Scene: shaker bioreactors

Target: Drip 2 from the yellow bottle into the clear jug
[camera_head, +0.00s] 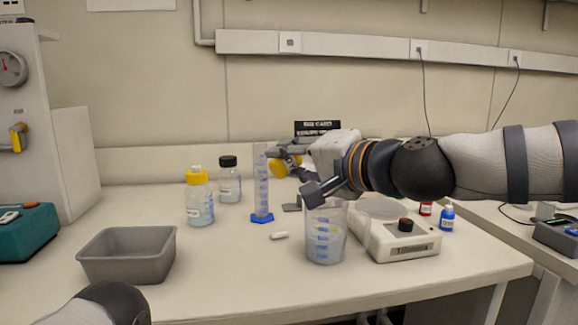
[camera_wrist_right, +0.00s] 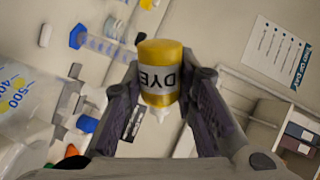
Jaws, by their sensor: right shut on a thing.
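The yellow bottle (camera_wrist_right: 161,72) is a small dropper bottle with a white label reading DYE and a pale nozzle. My right gripper (camera_wrist_right: 162,82) is shut on it, with a finger on each side. In the head view the bottle (camera_head: 279,168) shows as a yellow patch beside the right gripper (camera_head: 292,174), above the bench; its tilt is hard to tell there. The clear jug (camera_head: 326,236) with blue markings stands upright on the bench, below and right of the bottle. It also shows at the left of the wrist view (camera_wrist_right: 22,112). My left gripper is out of view.
A white stirrer (camera_head: 405,245) is right of the jug. A grey tray (camera_head: 128,262) sits at front left.

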